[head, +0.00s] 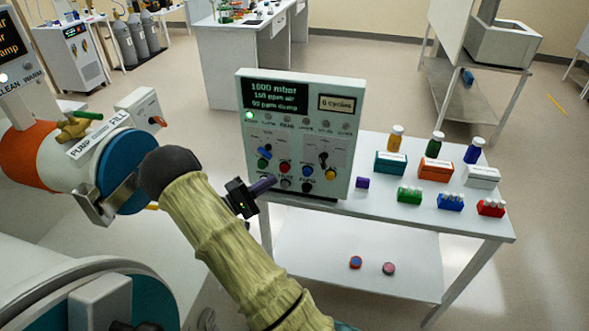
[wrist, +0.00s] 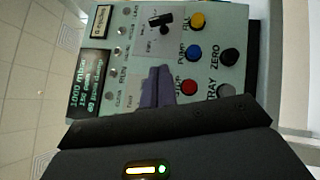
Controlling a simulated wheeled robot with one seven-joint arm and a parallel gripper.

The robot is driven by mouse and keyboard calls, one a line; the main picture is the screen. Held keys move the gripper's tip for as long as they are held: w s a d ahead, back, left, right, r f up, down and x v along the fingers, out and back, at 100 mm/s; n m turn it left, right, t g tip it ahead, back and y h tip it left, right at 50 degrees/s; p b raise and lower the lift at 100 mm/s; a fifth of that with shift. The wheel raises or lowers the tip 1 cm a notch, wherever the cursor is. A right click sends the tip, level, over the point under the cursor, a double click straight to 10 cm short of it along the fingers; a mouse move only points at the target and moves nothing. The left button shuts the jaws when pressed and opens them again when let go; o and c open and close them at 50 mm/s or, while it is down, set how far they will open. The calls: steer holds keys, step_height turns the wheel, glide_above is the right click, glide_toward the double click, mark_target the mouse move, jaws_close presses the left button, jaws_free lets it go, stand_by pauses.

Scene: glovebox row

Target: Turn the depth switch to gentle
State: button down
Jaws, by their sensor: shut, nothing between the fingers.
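A pale control panel (head: 345,97) stands upright on the white table. It has two lever switches: a left one with a blue tip (head: 263,153) and a right black one (head: 323,158). The right switch (wrist: 160,20) also shows in the wrist view. The labels at the switches are too small to tell which one is depth. My gripper (head: 264,184) is shut and empty, with its purple fingers in front of the panel's lower left. In the wrist view the shut fingers (wrist: 157,87) cover the left switch's area. I cannot tell whether they touch the panel.
Below the switches are red (head: 284,168), blue (head: 307,171) and yellow (head: 330,174) buttons, with darker ones beneath. Bottles and small boxes, including an orange box (head: 434,171), stand right of the panel. The glovebox port (head: 125,172) is at left.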

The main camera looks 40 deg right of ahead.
steer(key=p, duration=0.3)
glide_toward(319, 157)
steer(key=w+d+f, duration=0.1)
steer(key=w+d, duration=0.3)
steer(key=s+d, duration=0.1)
steer(key=s+d+r+p, duration=0.1)
steer(key=s+d, duration=0.1)
steer(key=shift+d, duration=0.15)
steer(key=shift+r, duration=0.15)
steer(key=shift+s+d+r+m+y+p, duration=0.35)
steer(key=shift+m+y+p, duration=0.2)
steer(key=shift+p, duration=0.25)
steer(key=shift+r+m+g+y+p, duration=0.35)
steer(key=shift+m+y+p, duration=0.3)
steer(key=shift+m+p, duration=0.25)
steer(key=y+p, duration=0.1)
steer(key=m+p, duration=0.1)
steer(key=shift+s+d+r+m+y+p, duration=0.15)
steer(key=shift+s+r+m+y+p, duration=0.1)
steer(key=shift+s+y+p, duration=0.15)
steer(key=shift+f, duration=0.15)
